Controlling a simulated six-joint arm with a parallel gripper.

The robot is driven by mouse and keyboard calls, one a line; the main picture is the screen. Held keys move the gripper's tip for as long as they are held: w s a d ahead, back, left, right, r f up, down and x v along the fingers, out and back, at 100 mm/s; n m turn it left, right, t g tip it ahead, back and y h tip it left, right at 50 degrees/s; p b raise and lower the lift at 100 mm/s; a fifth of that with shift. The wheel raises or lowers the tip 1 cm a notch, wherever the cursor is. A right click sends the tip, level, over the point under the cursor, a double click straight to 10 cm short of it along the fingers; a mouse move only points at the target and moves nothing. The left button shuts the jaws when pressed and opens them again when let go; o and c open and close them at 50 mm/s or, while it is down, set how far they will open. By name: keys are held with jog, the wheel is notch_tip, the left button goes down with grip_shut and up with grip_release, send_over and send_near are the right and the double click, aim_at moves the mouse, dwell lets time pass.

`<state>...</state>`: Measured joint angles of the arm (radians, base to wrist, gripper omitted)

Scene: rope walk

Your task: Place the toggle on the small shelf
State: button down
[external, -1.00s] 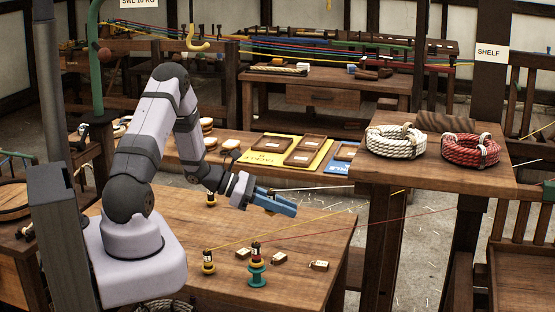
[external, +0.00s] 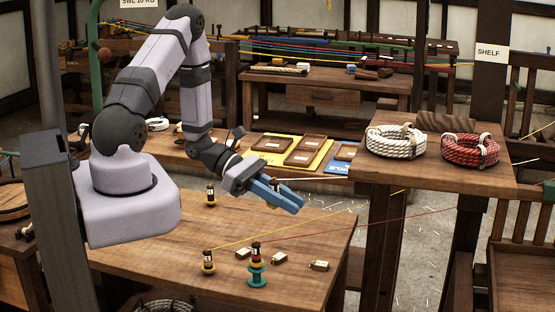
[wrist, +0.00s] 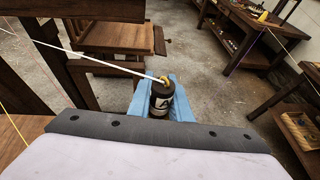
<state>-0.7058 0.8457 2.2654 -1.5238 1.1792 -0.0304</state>
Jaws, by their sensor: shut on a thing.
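My gripper (external: 292,196) has blue fingers and is held over the far right edge of the near table, left of the shelf and lower than its top. In the wrist view the fingers (wrist: 163,88) are shut on a dark cylinder with a white label, which looks like the toggle (wrist: 160,101). A yellow band sits at its end, and a pale cord runs from it to the upper left. The toggle is mostly hidden in the external view. The small shelf (external: 440,183) is the raised wooden top at right, near a post marked SHELF.
Several bobbins and tags stand on the near table (external: 160,262). Thin yellow and red lines stretch from the bobbins toward the right.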

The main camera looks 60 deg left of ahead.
jog(key=w+a+r+n+t+y, duration=0.1)
jog(key=w+a, duration=0.4)
jog(key=w, duration=0.2)
jog(key=w+a+r+n+t, duration=0.1)
jog(key=w+a, duration=0.4)
jog(key=w, duration=0.2)
jog(key=w+a+r+n+t+y+b, duration=0.1)
jog(key=w+a+r+n+y, duration=0.3)
jog(key=w+r, duration=0.6)
jog(key=shift+m+t, duration=0.3)
jog(key=shift+t, duration=0.2)
jog(key=w+d+r, duration=0.1)
jog(key=w+r, duration=0.1)
jog(key=w+d+r+b, duration=0.1)
jog(key=w+d+r, duration=0.1)
jog(key=w+d+r+b, duration=0.1)
jog(key=w+d+r, duration=0.1)
jog(key=shift+w, duration=0.4)
jog(key=w+d+r+b, duration=0.1)
jog(key=w+d+r, duration=0.2)
jog(key=d+r, duration=0.3)
jog(key=shift+s+a+f+p, duration=0.1)
jog(key=shift+f+p, duration=0.25)
jog(key=shift+f, duration=4.95)
jog(key=c, duration=1.6)
grip_release()
jog(key=shift+f, duration=0.1)
